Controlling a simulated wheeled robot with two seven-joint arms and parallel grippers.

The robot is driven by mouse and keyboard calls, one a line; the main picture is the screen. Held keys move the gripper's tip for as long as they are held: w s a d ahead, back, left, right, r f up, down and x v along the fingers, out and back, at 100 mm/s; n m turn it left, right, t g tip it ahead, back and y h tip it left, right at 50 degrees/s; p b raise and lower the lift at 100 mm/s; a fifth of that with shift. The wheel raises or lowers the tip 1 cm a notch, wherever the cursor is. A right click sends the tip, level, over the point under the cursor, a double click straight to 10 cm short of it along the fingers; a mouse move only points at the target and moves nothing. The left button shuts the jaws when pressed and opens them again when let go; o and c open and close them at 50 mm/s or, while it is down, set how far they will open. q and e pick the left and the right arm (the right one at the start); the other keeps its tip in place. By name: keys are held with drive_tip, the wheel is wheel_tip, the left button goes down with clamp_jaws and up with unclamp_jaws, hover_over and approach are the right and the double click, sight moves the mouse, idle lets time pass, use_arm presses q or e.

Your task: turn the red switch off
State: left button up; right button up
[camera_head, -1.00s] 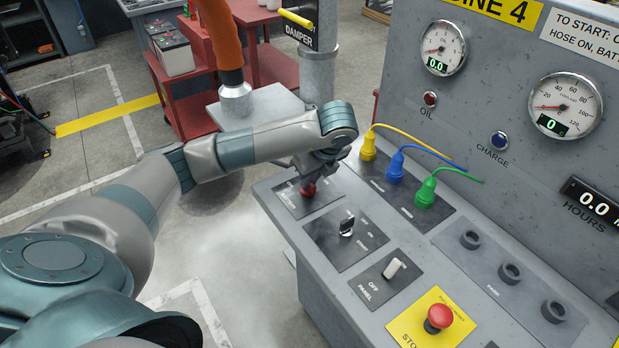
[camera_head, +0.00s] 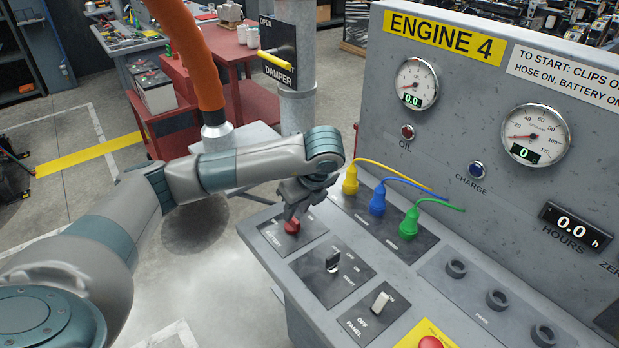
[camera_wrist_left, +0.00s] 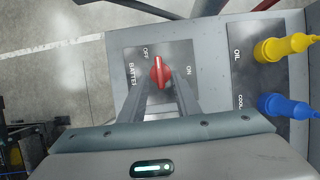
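The red switch (camera_head: 292,226) is on the dark battery plate at the far left corner of the sloping control panel. In the left wrist view, the red switch (camera_wrist_left: 158,72) has its handle lying lengthwise up the picture, between the OFF and ON labels, nearer OFF. My left gripper (camera_head: 291,214) reaches down over it. In the wrist view the fingers of my left gripper (camera_wrist_left: 162,78) stand apart, one on each side of the handle. A narrow gap seems to remain, but contact is hard to judge. My right gripper is not in view.
Yellow, blue and green plugs (camera_head: 377,203) with cables stand close right of the left gripper. A black start switch (camera_head: 333,262), a white panel switch (camera_head: 381,301) and a red stop button (camera_head: 430,342) lie nearer. A post with the damper lever (camera_head: 275,64) stands behind.

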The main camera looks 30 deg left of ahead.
use_arm(q)
drive_tip(key=v, duration=1.3)
drive_tip(key=shift+r, duration=0.15)
drive_tip(key=shift+s+d, duration=0.1)
drive_tip(key=shift+d, duration=0.05)
idle(0.4)
